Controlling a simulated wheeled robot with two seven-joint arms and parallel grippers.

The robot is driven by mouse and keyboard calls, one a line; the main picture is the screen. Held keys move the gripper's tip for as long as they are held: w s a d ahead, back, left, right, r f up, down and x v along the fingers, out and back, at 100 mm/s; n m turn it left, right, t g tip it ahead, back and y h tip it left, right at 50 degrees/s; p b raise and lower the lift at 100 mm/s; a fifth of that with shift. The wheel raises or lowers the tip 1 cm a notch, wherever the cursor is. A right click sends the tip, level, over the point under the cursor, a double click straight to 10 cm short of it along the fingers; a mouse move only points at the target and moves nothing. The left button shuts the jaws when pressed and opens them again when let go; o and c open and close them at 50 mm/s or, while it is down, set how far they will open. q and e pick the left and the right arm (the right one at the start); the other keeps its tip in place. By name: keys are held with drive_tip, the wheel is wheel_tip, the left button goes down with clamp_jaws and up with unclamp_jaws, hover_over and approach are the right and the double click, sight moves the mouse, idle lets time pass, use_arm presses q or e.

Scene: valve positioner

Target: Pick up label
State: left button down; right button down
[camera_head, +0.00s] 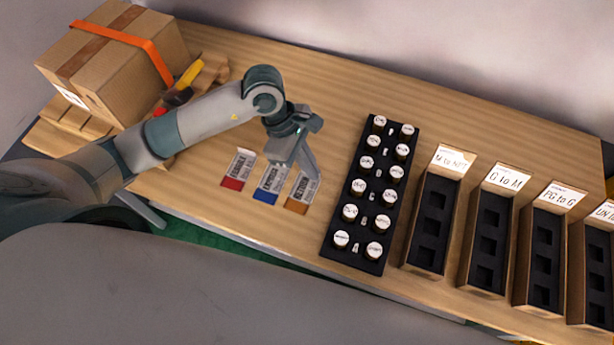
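Three labels lie in a row on the wooden table, left of the black rack. The left label (238,170) has a red end, the middle label (269,184) a blue end, and the right label (297,195) an orange end. My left gripper (300,172) points down over the middle and right labels and partly covers them. One finger reaches over the orange-ended label. I cannot tell whether the fingers touch a label or how far apart they are. My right gripper is not in view.
A black rack (350,226) with several round white-topped pieces stands right of the labels. Several open boxes with black inserts, such as the "G to M" box (492,228), stand farther right. A strapped cardboard box (115,62) sits at the upper left. The table's upper middle is clear.

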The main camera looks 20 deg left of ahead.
use_arm(q)
drive_tip(key=shift+r, duration=0.1)
drive_tip(key=shift+r+b, duration=0.5)
drive_tip(key=shift+r, duration=0.2)
wheel_tip(320, 180, up, 2)
drive_tip(key=shift+r+b, duration=0.15)
drive_tip(key=shift+b, duration=0.45)
drive_tip(key=s+d+r+p, duration=0.4)
drive_tip(key=s+d+r, duration=0.2)
drive_tip(key=s, duration=0.4)
drive_tip(key=shift+r, duration=0.55)
drive_tip(key=shift+w+d, duration=0.1)
